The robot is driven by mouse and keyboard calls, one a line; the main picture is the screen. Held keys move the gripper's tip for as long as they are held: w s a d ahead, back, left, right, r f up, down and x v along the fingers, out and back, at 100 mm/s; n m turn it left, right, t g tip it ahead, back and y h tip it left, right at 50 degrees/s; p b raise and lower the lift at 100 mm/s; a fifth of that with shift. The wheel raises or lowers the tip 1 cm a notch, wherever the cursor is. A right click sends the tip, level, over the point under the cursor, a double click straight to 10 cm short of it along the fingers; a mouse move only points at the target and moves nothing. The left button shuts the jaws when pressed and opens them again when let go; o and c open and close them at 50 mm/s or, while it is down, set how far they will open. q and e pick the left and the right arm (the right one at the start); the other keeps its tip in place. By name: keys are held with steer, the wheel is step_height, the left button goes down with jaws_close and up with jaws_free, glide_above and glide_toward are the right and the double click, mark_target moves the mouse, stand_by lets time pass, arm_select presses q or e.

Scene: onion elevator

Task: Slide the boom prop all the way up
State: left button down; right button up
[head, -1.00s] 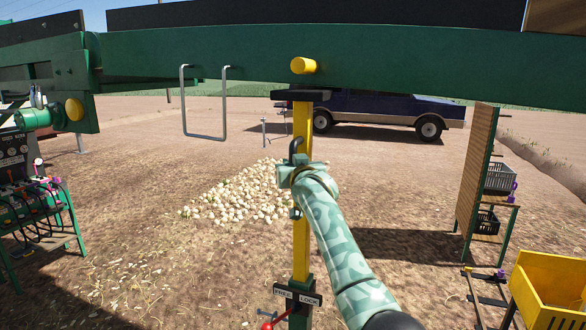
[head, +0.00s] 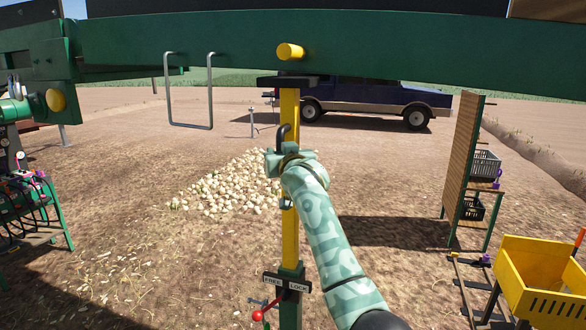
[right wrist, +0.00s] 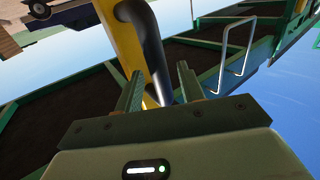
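The boom prop is a yellow post (head: 290,235) standing upright in a green sleeve (head: 291,313). Its black top plate (head: 287,82) is at the underside of the green boom (head: 380,50); I cannot tell whether they touch. My right gripper (head: 283,158) is at the prop's black handle (head: 281,132). My left gripper is out of view.
A yellow crate (head: 540,262) and a wooden panel rack (head: 465,165) stand at the right. A control stand (head: 35,205) is at the left. A pile of onions (head: 225,185) lies behind the prop, and a blue truck (head: 370,98) is farther back. A wire loop (head: 189,126) hangs from the boom.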

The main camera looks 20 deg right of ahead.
steer(key=s+b, duration=0.3)
steer(key=s, duration=1.1)
steer(key=shift+s+b, duration=0.3)
steer(key=shift+b, duration=0.1)
